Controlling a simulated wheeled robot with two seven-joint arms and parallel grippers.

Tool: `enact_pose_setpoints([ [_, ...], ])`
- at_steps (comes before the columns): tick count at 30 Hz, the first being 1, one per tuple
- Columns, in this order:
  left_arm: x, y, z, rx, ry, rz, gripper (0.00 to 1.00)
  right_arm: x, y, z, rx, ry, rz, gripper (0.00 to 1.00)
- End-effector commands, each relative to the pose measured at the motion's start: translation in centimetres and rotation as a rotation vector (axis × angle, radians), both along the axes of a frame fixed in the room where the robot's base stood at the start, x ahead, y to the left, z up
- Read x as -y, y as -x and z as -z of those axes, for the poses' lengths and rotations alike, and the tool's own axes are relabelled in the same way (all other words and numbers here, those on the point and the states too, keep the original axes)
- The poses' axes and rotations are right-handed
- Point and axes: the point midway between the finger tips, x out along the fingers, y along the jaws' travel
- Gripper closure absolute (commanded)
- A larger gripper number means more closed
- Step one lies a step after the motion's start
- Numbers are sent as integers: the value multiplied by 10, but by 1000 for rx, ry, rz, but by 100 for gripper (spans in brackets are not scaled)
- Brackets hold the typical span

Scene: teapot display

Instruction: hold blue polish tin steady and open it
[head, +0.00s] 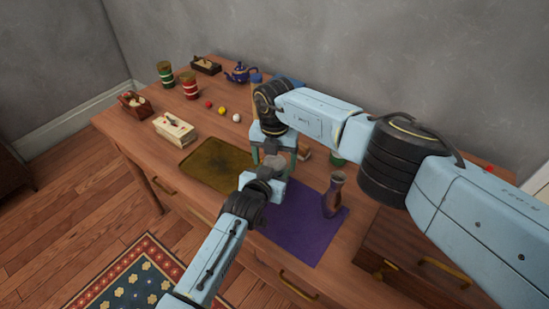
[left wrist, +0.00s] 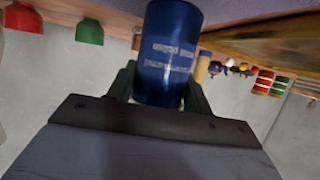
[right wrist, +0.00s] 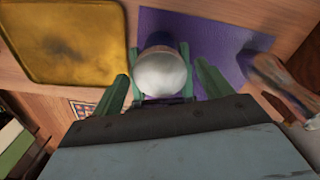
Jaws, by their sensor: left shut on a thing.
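The blue polish tin (left wrist: 168,50) is between the fingers of my left gripper (left wrist: 160,88), which is shut on its sides. Its pale, rounded top (right wrist: 162,73) faces up in the right wrist view, over the purple cloth (right wrist: 205,25). My right gripper (right wrist: 163,88) is above the tin with its fingers open on either side of the top, with gaps on both sides. In the head view the tin's top (head: 274,161) shows between my two grippers, while its body is mostly hidden.
A dark vase (head: 333,196) stands on the cloth, right of the tin. A yellowish tray (head: 215,163) lies to the left. Farther back are a card box (head: 174,127), small balls (head: 221,110), striped canisters (head: 188,86) and a blue teapot (head: 240,73).

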Motion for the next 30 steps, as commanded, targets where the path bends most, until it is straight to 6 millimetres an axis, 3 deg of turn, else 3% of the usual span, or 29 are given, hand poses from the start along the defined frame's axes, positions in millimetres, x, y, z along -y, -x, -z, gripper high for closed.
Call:
enact_pose_setpoints([
  [8,0,0,0,-1,0,0,100,0,0,-2,1,0,0,22],
  [18,0,0,0,-1,0,0,100,0,-1,-42,2,-1,-1,22],
  [21,0,0,0,-1,0,0,100,0,0,-45,0,0,0,26],
  [30,0,0,0,-1,0,0,100,-7,2,-61,-2,-7,-16,26],
])
